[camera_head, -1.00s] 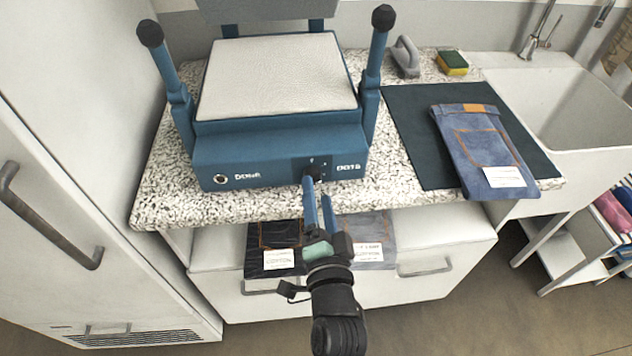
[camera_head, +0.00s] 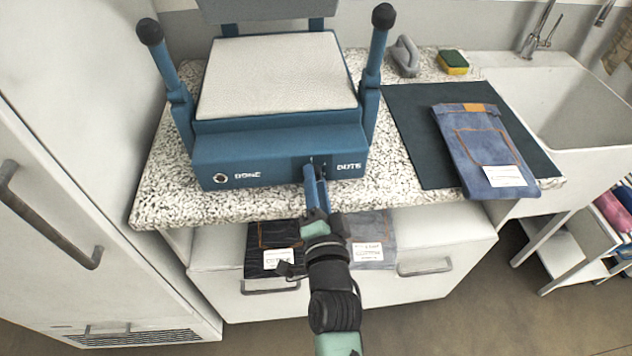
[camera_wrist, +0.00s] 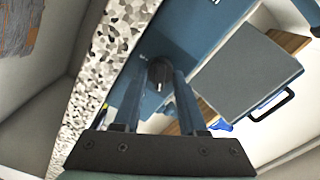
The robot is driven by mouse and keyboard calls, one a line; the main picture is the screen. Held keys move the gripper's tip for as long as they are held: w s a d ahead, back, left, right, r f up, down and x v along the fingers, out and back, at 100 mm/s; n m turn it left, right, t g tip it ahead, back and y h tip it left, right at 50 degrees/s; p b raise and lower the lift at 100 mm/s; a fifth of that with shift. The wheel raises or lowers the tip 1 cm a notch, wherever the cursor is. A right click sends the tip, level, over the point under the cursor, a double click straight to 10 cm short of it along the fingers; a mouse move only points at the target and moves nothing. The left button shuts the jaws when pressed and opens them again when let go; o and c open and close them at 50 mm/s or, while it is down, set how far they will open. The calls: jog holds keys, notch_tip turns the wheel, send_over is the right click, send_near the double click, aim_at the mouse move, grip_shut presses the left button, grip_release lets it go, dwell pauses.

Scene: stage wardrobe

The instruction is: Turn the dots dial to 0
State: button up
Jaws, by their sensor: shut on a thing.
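The blue press (camera_head: 280,155) stands on the speckled counter, with a light padded top. Its front has the label DOTS at the right and DONE beside a round button (camera_head: 220,178) at the left. The dots dial (camera_wrist: 160,74) is a small black knob with a pale mark; in the head view my fingers mostly hide it. My gripper (camera_head: 314,170) reaches it from the front, its two blue fingers shut on the knob, one on each side. The wrist view shows my gripper (camera_wrist: 164,80) around the dial too. The number it points at is not readable.
Folded jeans (camera_head: 482,148) lie on a dark mat (camera_head: 410,125) right of the press. A grey-handled tool (camera_head: 405,55) and a sponge (camera_head: 452,62) lie behind. A sink (camera_head: 580,105) is at the right, a white cabinet (camera_head: 60,200) at the left. Folded jeans lie in a drawer below.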

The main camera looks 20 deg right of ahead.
grip_shut()
jog(key=n+b, duration=0.2)
jog(key=n, duration=0.3)
jog(key=shift+a+f+n, duration=0.1)
jog(key=shift+n, duration=0.2)
jog(key=n+b, duration=0.2)
jog(key=n, duration=0.4)
jog(key=shift+n, duration=0.3)
jog(key=o, duration=1)
grip_release()
jog(key=shift+o, duration=0.2)
jog(key=shift+s+a, duration=0.1)
